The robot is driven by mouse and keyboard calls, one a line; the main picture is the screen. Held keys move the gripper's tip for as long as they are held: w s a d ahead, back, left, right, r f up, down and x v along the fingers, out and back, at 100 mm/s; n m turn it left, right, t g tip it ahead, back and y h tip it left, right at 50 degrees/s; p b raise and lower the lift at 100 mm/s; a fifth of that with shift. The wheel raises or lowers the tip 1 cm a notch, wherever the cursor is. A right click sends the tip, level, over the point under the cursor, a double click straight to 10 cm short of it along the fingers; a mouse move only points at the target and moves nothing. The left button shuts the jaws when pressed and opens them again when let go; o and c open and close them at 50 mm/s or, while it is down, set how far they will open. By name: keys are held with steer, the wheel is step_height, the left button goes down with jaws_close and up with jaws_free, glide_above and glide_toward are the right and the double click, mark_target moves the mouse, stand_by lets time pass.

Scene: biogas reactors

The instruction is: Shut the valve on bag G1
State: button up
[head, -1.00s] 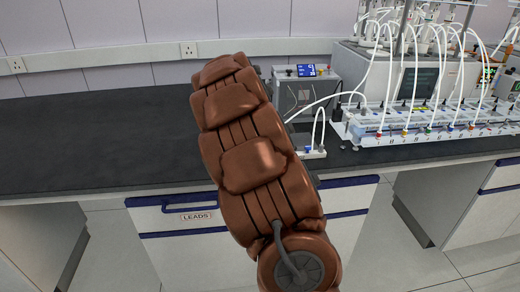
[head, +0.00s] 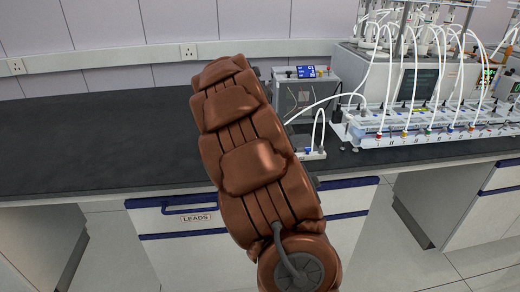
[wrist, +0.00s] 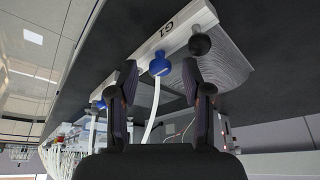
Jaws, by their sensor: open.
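In the wrist view a white strip (wrist: 122,62) is marked G1. A blue valve (wrist: 159,66) sits on its edge beside the label, with a white tube (wrist: 153,110) running from it. My gripper (wrist: 158,76) is open, one finger on each side of the blue valve in the picture. I cannot tell whether the fingers touch it. A dark round knob (wrist: 200,44) is on the same strip, near the right finger. A grey, finely lined piece (wrist: 226,66) lies beside the strip. In the head view my brown arm hides the gripper.
A white rack (head: 430,128) with coloured valves and several white tubes is to the right. The bench's left part is clear.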

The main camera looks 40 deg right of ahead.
steer(key=v, duration=1.2)
stand_by(0.4)
steer(key=s+a+n+y+p, duration=0.1)
steer(key=s+a+n+p, duration=0.25)
steer(key=s+a, duration=0.55)
steer(key=s+a+n+y+p, duration=0.25)
steer(key=s+a+n, duration=0.25)
steer(key=a, duration=0.7)
steer(key=s+a+f+n+g+p, duration=0.1)
steer(key=s+a+n, duration=0.3)
steer(key=s, duration=0.4)
steer(key=s+a+f+n+g+p, duration=0.1)
steer(key=s+a+f+n+p, duration=0.1)
steer(key=s+a+n, duration=0.2)
steer(key=s+a+y, duration=0.1)
steer(key=s+a, duration=0.2)
steer(key=s, duration=0.1)
steer(key=shift+a+p, duration=0.15)
steer(key=shift+p, duration=0.15)
